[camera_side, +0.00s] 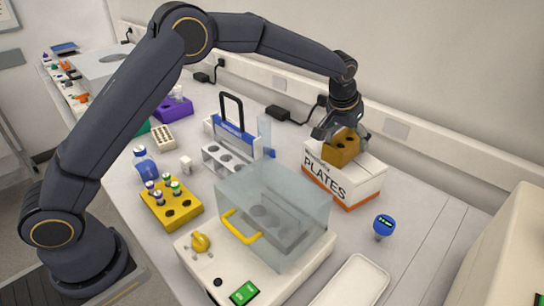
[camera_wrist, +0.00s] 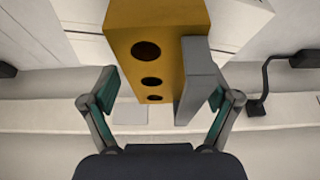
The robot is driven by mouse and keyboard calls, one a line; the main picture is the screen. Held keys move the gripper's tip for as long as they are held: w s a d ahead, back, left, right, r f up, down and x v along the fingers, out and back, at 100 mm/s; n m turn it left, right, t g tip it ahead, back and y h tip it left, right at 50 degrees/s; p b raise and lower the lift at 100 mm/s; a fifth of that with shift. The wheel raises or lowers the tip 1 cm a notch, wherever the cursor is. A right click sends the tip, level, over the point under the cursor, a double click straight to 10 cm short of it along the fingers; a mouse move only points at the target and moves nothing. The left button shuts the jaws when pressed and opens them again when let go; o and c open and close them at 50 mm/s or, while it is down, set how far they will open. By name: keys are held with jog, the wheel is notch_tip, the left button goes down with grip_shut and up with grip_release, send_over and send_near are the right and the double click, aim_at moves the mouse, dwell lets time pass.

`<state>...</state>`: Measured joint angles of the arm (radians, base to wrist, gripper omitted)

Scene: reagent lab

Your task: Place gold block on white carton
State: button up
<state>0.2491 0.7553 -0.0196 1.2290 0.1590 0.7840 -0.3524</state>
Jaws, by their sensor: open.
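The gold block (camera_side: 341,147) has round holes in its top and sits on the white carton (camera_side: 343,181), which is marked PLATES. In the wrist view the gold block (camera_wrist: 157,55) shows three dark holes, with a grey piece (camera_wrist: 197,82) along its right side. The carton (camera_wrist: 240,25) shows beside the block in the wrist view. My gripper (camera_side: 338,130) is just above and behind the block in the side view. In the wrist view my gripper's fingers (camera_wrist: 161,88) are spread wide, one on each side of the block's near end, with gaps beside them.
A clear-lidded device (camera_side: 272,215) with a yellow handle stands in front of the carton. A blue-topped item (camera_side: 384,224) stands right of it. A rack with a black handle (camera_side: 232,130) is to the left. The wall with its rail runs close behind the carton.

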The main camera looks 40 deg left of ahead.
jog(key=s+a+r, duration=0.2)
jog(key=s+r, duration=0.3)
jog(key=r, duration=0.3)
jog(key=s+a+r, duration=0.2)
jog(key=s+r, duration=0.4)
jog(key=r, duration=0.2)
jog(key=s+a+r, duration=0.2)
jog(key=s+a, duration=0.3)
jog(key=s, duration=0.5)
jog(key=s+a+f, duration=0.2)
jog(key=s+f, duration=0.1)
jog(key=s, duration=0.6)
jog(key=s+a+f+t, duration=0.1)
jog(key=s+a+f, duration=0.1)
jog(key=s, duration=0.7)
jog(key=shift+a+f, duration=0.25)
jog(key=shift+f, duration=0.4)
